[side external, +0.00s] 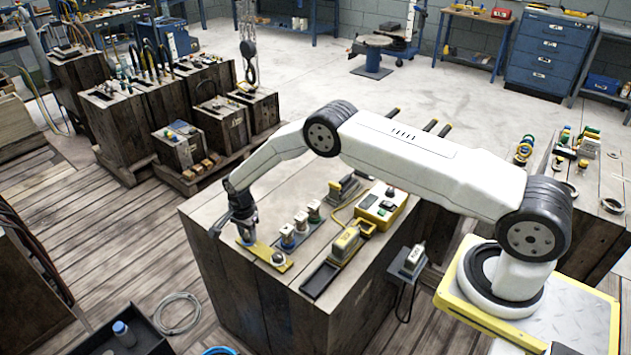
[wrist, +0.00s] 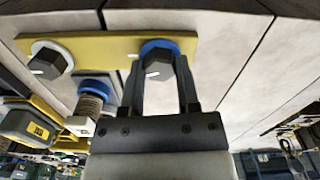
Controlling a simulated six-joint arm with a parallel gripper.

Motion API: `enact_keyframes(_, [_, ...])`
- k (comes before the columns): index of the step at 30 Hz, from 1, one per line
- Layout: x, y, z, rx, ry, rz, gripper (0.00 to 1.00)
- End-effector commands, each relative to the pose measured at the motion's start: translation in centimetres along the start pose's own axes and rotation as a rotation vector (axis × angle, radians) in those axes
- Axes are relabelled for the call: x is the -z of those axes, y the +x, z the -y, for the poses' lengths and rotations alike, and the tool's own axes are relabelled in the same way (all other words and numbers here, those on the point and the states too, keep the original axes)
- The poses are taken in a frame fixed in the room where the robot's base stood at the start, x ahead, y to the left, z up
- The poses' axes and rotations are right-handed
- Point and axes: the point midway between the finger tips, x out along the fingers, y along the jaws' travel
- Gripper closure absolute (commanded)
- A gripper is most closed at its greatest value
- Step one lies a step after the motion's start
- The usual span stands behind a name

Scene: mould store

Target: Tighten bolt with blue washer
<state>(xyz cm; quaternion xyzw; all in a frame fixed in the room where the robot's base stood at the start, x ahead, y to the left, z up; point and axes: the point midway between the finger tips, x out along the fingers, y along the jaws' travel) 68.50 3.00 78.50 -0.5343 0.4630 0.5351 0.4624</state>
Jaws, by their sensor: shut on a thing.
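A yellow plate (side external: 262,252) lies at the near-left corner of the wooden block top; the wrist view also shows it (wrist: 105,45). One dark hex bolt (wrist: 158,60) sits on it in a blue washer (wrist: 183,46). A second dark hex bolt (wrist: 47,63) with a pale washer (wrist: 40,46) is at the plate's other end, also in the side view (side external: 278,258). My gripper (wrist: 160,70) is shut on the blue-washer bolt, one finger on each side of its head.
A yellow tool (side external: 346,242) in a dark tray and a yellow control box (side external: 382,206) lie farther right. The block's front edge (side external: 238,280) is close to the plate.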

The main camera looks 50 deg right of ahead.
Motion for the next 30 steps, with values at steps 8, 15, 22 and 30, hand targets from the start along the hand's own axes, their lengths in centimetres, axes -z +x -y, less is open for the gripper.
enact_keyframes(8, [0.19, -0.47, 0.28, 0.006, 0.208, -0.001, 1.0])
enact_keyframes(15, [0.19, -0.47, 0.27, 0.006, 0.299, -0.001, 1.0])
enact_keyframes(22, [0.19, -0.46, 0.27, 0.006, 0.321, -0.001, 1.0])
enact_keyframes(30, [0.2, -0.47, 0.27, 0.006, 0.319, -0.001, 0.57])
